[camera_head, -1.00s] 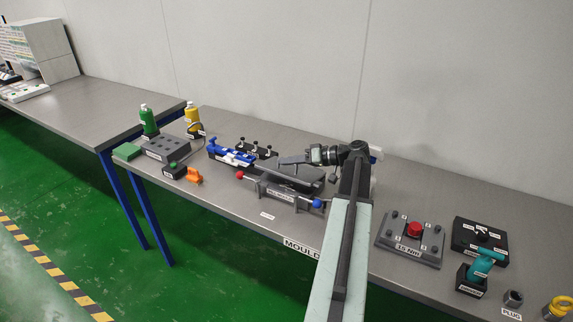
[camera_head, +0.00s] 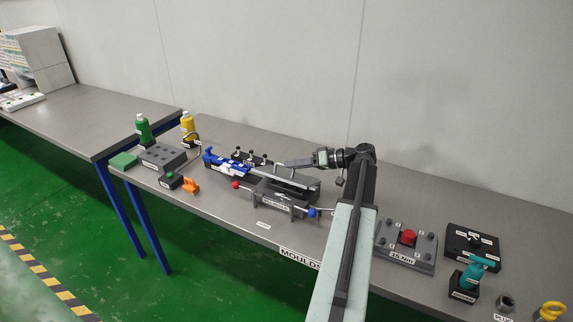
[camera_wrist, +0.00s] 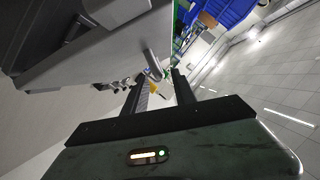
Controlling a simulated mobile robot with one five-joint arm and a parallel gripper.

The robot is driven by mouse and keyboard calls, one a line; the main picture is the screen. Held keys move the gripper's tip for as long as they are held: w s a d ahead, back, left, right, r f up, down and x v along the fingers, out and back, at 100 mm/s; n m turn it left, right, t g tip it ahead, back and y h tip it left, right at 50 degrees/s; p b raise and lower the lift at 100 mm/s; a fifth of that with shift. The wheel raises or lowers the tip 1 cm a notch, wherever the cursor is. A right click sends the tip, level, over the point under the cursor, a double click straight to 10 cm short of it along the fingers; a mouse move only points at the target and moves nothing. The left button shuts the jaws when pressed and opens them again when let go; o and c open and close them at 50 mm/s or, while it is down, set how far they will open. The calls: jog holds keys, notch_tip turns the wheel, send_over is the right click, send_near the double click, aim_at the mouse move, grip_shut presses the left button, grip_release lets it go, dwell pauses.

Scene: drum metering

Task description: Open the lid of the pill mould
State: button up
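The pill mould (camera_head: 283,200) is a dark grey block on the bench, with a red knob on its left and a blue knob on its right. Its flat grey lid (camera_head: 287,178) is tilted up, with a dark gap between it and the body. My gripper (camera_head: 299,163) is at the lid's upper far side. In the wrist view the underside or edge of the lid (camera_wrist: 95,50) fills the upper left. My gripper's two fingers (camera_wrist: 160,82) are apart, with a grey rounded peg just beyond their tips. I cannot tell whether they touch the lid.
A blue mould (camera_head: 228,165) and a black stand with several knobs (camera_head: 250,157) are close on the left. A grey block with a red button (camera_head: 407,238) stands to the right of my arm. The wall is close behind the bench.

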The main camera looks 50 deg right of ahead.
jog(key=shift+p+v, duration=0.4)
jog(key=shift+v, duration=1.8)
